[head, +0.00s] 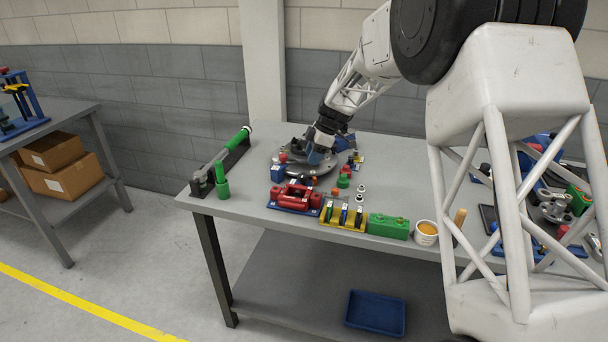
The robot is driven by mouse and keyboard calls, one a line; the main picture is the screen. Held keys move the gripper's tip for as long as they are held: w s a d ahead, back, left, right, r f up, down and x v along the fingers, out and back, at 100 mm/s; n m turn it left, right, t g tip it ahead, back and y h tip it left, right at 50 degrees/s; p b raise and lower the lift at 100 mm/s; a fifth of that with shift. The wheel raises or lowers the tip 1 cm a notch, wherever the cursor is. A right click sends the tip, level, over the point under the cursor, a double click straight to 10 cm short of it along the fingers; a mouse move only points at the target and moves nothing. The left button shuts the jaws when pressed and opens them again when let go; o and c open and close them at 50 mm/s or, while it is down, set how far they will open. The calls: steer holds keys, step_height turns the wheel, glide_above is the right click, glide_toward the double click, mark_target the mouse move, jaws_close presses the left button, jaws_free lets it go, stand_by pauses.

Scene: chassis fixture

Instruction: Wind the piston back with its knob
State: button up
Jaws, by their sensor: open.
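My gripper (315,152) points down over a round grey disc fixture (305,168) on the workbench; its fingertips are small and partly lost against the parts around them. It appears open, and nothing is clearly held. A red caliper-like body (296,192) sits on a blue base plate in front of the disc, nearer the front edge and apart from the gripper. The piston and its knob are too small to single out at this distance.
The grey workbench (230,208) also bears a green-handled tool (231,150) on the left, a yellow rack (340,222), a green block (388,226) and a white tub (426,233). My arm covers part of the right side. A blue tray (375,312) lies on the lower shelf.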

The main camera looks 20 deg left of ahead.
mark_target(303, 175)
stand_by(0.3)
steer(key=shift+x, duration=3.9)
steer(key=c, duration=0.6)
